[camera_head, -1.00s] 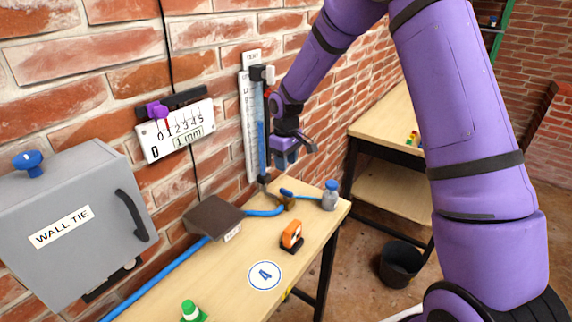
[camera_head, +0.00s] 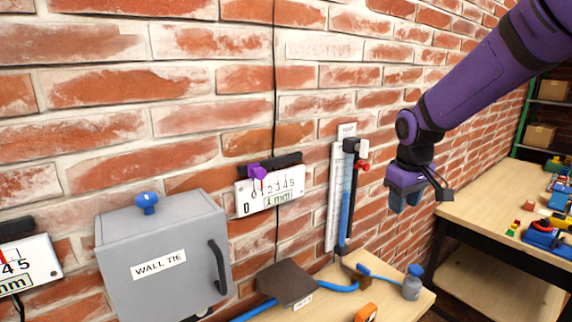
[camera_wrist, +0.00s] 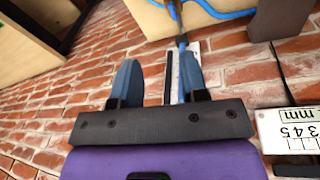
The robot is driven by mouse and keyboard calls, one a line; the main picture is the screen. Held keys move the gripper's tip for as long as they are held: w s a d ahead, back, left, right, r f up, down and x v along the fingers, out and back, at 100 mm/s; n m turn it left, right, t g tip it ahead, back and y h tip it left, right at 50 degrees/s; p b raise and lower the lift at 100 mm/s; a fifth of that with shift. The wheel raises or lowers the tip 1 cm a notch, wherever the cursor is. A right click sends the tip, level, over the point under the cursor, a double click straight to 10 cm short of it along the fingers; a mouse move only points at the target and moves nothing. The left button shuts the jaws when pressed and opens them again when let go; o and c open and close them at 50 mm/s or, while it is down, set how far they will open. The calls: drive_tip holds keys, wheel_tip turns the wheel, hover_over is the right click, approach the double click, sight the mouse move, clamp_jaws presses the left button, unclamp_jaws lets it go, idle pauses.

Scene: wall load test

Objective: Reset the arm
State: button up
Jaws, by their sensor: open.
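My purple arm reaches in from the upper right in the head view. My gripper (camera_head: 404,202) hangs in front of the brick wall, to the right of the upright gauge with a blue column (camera_head: 347,205), and is apart from it. In the wrist view my gripper (camera_wrist: 157,85) shows two blue fingers spread apart with nothing between them. The lower part of the gauge shows beyond the fingers in that view.
A grey box labelled WALL TIE (camera_head: 160,255) and a dial gauge in mm (camera_head: 270,190) are on the wall. A wooden bench (camera_head: 400,305) below holds a blue-capped bottle (camera_head: 412,284). A second table (camera_head: 475,205) at right carries several small coloured items.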

drive_tip(key=s+d+r+m+t, duration=0.1)
drive_tip(key=s+r, duration=0.2)
drive_tip(key=s, duration=0.6)
drive_tip(key=s+d+r+m+t, duration=0.1)
drive_tip(key=s+r, duration=0.3)
drive_tip(key=s, duration=0.5)
drive_tip(key=s+d+r+m+t, duration=0.1)
drive_tip(key=s+r+m, duration=0.1)
drive_tip(key=s, duration=0.7)
drive_tip(key=shift+s+d+r+m+y, duration=0.25)
drive_tip(key=shift+d+r+m+y, duration=0.05)
drive_tip(key=shift+r, duration=0.4)
